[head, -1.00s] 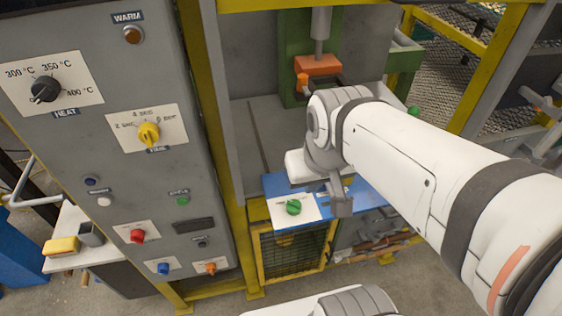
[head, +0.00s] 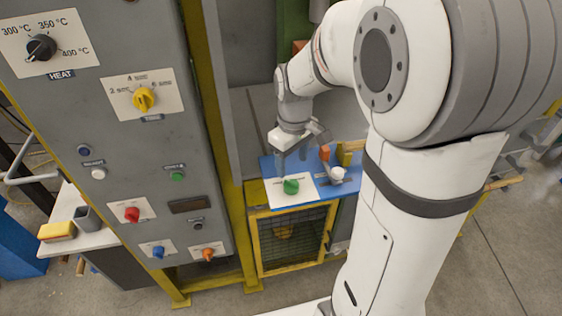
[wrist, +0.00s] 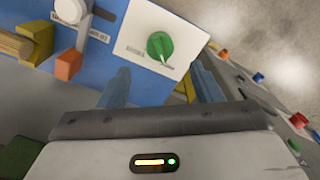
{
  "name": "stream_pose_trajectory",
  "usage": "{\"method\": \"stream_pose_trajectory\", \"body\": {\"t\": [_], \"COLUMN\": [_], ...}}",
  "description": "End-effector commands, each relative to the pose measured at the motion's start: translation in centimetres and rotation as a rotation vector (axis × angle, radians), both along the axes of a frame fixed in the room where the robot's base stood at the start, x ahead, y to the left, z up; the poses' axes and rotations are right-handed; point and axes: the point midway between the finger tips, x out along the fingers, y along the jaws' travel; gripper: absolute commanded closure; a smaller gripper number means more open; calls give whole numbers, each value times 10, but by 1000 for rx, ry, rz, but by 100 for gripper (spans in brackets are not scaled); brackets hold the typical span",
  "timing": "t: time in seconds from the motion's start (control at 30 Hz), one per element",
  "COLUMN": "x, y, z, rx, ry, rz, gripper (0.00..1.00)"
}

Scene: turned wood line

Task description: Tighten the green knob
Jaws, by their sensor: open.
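The green knob (head: 291,186) sits on a white label plate (head: 279,197) on a blue panel in the head view. In the wrist view the green knob (wrist: 160,46) shows a pale pointer line angled to its lower right, with small lettering on the plate to its left. My gripper (head: 290,160) is above and just behind the knob, apart from it. In the wrist view its two fingers (wrist: 160,88) are spread with nothing between them, and the knob appears beyond the gap.
A white knob (head: 338,174) and an orange part (head: 324,153) stand on the blue panel (head: 318,192) right of the green knob. A grey control cabinet (head: 110,130) with several knobs and buttons rises at the left. A yellow post (head: 215,130) stands between.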

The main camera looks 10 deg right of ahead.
Motion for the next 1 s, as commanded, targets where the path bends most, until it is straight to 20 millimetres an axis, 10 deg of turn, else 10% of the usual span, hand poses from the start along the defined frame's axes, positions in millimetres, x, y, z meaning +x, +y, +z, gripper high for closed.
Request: {"method": "stream_pose_trajectory", "body": {"t": [0.6, 1.0], "x": [2, 2], "y": [1, 1], "z": [-75, -81], "rx": [0, 0], "ry": [7, 5], "rz": [13, 13], "gripper": [41, 45]}}
